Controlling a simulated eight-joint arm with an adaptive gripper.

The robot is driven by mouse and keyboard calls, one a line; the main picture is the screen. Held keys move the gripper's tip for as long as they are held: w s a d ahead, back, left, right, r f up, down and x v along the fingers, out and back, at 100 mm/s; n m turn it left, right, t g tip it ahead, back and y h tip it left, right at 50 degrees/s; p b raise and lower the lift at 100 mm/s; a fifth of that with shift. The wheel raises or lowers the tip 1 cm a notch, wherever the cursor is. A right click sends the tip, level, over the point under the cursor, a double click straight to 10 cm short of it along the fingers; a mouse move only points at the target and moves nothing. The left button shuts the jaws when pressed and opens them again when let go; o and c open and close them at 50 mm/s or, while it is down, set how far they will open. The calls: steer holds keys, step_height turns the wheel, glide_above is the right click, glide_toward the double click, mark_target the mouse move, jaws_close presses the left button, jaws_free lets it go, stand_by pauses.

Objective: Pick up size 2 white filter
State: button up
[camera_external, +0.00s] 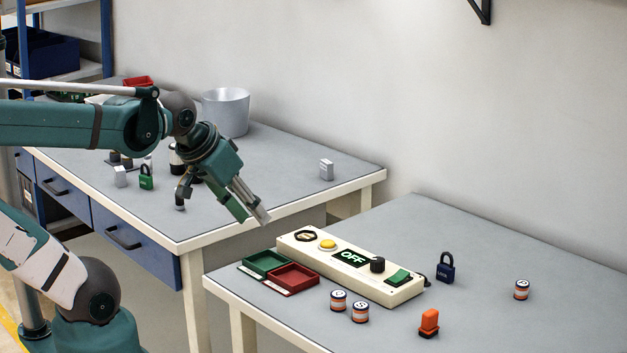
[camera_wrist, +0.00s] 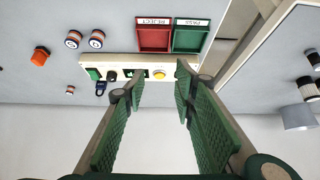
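No part is clearly readable as the size 2 white filter. Two small white, orange and dark banded cylinders, left (camera_external: 338,301) and right (camera_external: 360,312), stand side by side on the near table. They also show in the wrist view (camera_wrist: 73,39) (camera_wrist: 97,39), with marks on their light tops too small to read. A third similar cylinder (camera_external: 521,290) stands alone at the right; it also shows in the wrist view (camera_wrist: 70,90). My gripper (camera_external: 253,214) is in the air near the far table's front edge, away from the cylinders. Its fingers (camera_wrist: 160,82) are apart with nothing between them.
A cream control box (camera_external: 350,267) with buttons and an OFF display stands beside green (camera_external: 266,261) and red (camera_external: 293,277) trays. A blue padlock (camera_external: 446,268) and orange part (camera_external: 429,323) are nearby. A grey bucket (camera_external: 226,112) stands on the far table. The near table's right side is mostly free.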

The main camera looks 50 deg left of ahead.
steer(key=o, duration=0.7)
steer(key=shift+c, duration=0.2)
steer(key=shift+a, duration=0.1)
steer(key=w+a+m+g+y+p, duration=0.15)
steer(key=w+a+m+y, duration=0.25)
steer(key=w+a, duration=0.65)
steer(key=w+a+m+g+y+p, duration=0.15)
steer(key=w+a+m+y, duration=0.45)
steer(key=a, duration=0.8)
steer(key=w+a+f+m+g+y+p, duration=0.1)
steer(key=w+a+f+m+y, duration=0.1)
steer(key=a, duration=0.5)
steer(key=w+a+f+m+g+y+p, duration=0.1)
steer(key=w+a+f+m+y+p, duration=0.1)
steer(key=a, duration=0.4)
steer(key=w+a+f+m+g+y+p, duration=0.1)
steer(key=w+a+f+m+y, duration=0.1)
steer(key=a, duration=0.5)
steer(key=shift+a+f+m+g+y, duration=0.4)
steer(key=shift+m+y, duration=0.2)
steer(key=shift+m, duration=0.1)
steer(key=shift+s+a+f+m+y+p, duration=0.3)
steer(key=shift+a+f+y, duration=0.05)
steer(key=shift+f+y, duration=0.05)
steer(key=shift+a, duration=0.1)
